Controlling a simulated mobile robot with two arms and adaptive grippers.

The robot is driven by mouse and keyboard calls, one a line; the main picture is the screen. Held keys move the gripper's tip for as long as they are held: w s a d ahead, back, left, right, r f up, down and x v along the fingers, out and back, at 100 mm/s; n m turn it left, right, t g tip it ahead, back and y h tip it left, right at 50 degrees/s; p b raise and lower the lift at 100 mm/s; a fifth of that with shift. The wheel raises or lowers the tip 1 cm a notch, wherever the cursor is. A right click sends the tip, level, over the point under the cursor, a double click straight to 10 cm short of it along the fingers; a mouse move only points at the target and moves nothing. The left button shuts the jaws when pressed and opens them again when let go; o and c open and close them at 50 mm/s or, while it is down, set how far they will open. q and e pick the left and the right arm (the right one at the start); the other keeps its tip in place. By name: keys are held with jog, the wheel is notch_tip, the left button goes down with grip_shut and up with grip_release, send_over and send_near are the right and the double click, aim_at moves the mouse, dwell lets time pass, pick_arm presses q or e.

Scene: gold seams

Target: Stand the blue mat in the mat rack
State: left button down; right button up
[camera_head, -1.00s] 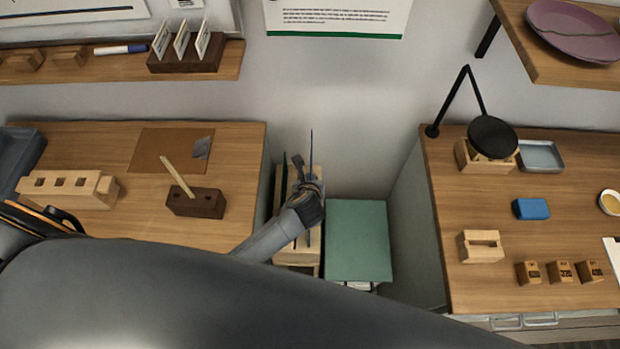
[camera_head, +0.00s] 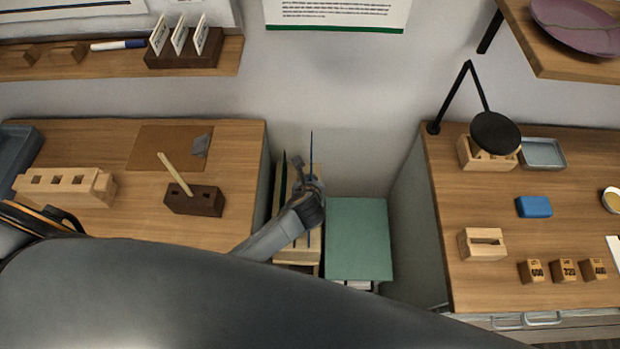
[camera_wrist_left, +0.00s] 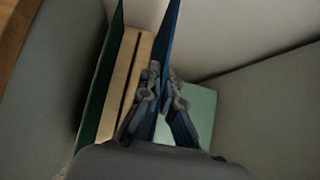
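The blue mat (camera_head: 311,150) shows edge-on and upright in the head view, and as a blue sheet (camera_wrist_left: 172,30) in the left wrist view. My left gripper (camera_head: 302,186) has a finger on each side of it, and the fingertips (camera_wrist_left: 163,73) close in on the mat. The wooden mat rack (camera_head: 290,256) stands low in the gap between the two benches; its slotted top (camera_wrist_left: 118,85) shows in the wrist view. The mat is at the rack's right part; its lower edge is hidden, so I cannot tell how deep it sits. My right gripper is out of view.
A dark green mat (camera_wrist_left: 98,95) stands upright at the rack's left side. A green-topped box or stack (camera_head: 358,240) is close to the rack's right. Bench sides wall the gap: the left bench (camera_head: 130,235) and the right bench (camera_head: 470,285). The wall is behind.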

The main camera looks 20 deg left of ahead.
pick_arm(q)
jog(key=shift+f, duration=0.4)
jog(key=shift+f+b, duration=1.05)
jog(key=shift+f, duration=0.2)
jog(key=shift+f+b, duration=1.2)
jog(key=shift+f, duration=0.6)
jog(key=shift+f+b, duration=1)
jog(key=shift+f, duration=0.5)
jog(key=c, duration=1.4)
grip_release()
jog(key=shift+c, duration=0.2)
jog(key=shift+f, duration=0.1)
